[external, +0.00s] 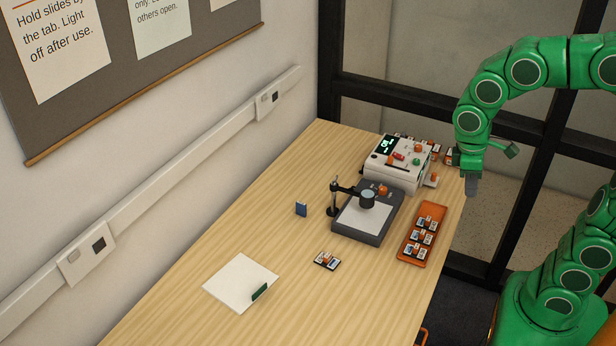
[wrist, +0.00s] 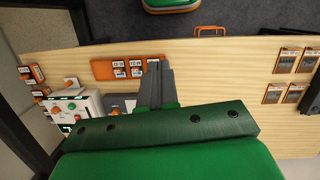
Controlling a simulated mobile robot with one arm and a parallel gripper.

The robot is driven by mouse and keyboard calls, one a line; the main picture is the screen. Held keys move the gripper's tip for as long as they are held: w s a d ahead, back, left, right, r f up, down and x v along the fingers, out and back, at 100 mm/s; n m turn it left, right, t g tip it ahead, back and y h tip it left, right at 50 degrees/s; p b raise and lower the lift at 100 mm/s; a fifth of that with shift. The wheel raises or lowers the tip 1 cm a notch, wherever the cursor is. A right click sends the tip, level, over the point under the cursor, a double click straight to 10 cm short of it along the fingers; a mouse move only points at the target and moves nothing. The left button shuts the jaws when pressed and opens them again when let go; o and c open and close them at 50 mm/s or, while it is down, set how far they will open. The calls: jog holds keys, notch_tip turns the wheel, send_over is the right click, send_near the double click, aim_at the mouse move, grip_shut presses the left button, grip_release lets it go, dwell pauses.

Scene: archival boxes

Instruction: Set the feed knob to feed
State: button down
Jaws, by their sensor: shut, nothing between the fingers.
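The white machine (external: 392,178) stands at the back of the table, with a lit green display (external: 388,145) and several coloured controls on top. Orange knobs (external: 418,149) sit on its top, beside a red control and a green button (external: 416,162). I cannot read labels, so which knob is the feed knob and its setting are unclear. In the wrist view the machine (wrist: 92,101) is at the lower left, partly hidden by my gripper's body. My gripper (external: 472,187) is shut and empty, pointing down to the right of the machine, apart from it; its fingers (wrist: 157,68) also show in the wrist view.
A dark light box (external: 350,232) with a magnifier (external: 367,194) stands in front of the machine. An orange tray (external: 409,258) of slides lies beside it. A loose slide (external: 327,261), a blue block (external: 301,209) and a white pad (external: 228,279) are nearer.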

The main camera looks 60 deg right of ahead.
jog(key=w+d+n+h, duration=0.1)
jog(key=w+d, duration=0.5)
jog(key=w, duration=0.6)
jog(key=w+d+n, duration=0.1)
jog(key=w+d, duration=0.5)
jog(key=w, duration=0.6)
jog(key=w+d+f+n+g, duration=0.1)
jog(key=w+d+f+n, duration=0.1)
jog(key=w+d+f, duration=0.8)
jog(key=shift+w+d+g, duration=0.4)
jog(key=shift+w+d, duration=1.7)
jog(key=shift+w, duration=0.05)
